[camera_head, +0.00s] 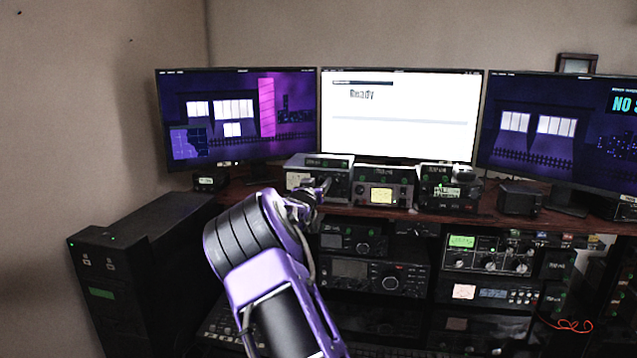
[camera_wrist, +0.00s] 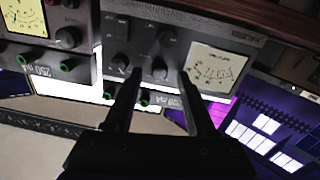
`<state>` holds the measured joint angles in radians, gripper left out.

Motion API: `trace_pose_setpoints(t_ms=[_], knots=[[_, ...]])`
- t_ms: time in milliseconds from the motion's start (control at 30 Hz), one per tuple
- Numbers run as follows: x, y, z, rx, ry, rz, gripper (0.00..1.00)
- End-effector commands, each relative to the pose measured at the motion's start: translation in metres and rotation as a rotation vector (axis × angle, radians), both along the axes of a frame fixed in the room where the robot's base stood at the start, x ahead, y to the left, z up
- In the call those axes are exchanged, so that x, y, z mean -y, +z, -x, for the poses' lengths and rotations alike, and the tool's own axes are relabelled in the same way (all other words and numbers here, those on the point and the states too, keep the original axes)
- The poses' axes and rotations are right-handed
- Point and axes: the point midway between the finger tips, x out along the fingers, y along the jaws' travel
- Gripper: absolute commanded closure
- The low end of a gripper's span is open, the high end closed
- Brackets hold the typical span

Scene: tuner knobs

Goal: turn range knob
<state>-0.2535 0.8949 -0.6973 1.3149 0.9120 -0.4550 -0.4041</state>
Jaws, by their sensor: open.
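The wrist view is upside down. It shows a grey meter unit (camera_wrist: 146,38) with a pale dial meter (camera_wrist: 212,70) and several dark knobs. One knob (camera_wrist: 159,70) lies in the picture between my open fingertips (camera_wrist: 159,74); a second knob (camera_wrist: 120,62) is just left of the left finger. I cannot tell whether a finger touches either knob. No knob label reads clearly, so I cannot tell which is the range knob. In the head view the unit (camera_head: 300,161) stands on the desk shelf, and my gripper (camera_head: 324,187) is in front of it, hiding part of its face.
A similar unit with a yellow meter (camera_head: 381,195) stands beside it, with another unit (camera_head: 447,186) further right. Monitors (camera_head: 400,115) stand behind. Radio equipment (camera_head: 375,276) fills the racks below the shelf. A black cabinet (camera_head: 140,260) is at the left.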

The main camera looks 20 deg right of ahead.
Motion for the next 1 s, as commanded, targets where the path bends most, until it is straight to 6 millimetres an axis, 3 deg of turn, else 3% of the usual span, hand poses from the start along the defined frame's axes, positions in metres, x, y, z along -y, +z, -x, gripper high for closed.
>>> trace_pose_setpoints(t_ms=[367, 667, 1000], knots=[[0.0028, -0.0003, -0.0030, 0.000, -0.001, 0.000, 0.46], [0.0026, -0.0002, -0.0029, 0.000, 0.000, 0.000, 1.00], [0.0027, -0.0004, -0.0029, 0.006, -0.001, -0.008, 1.00]])
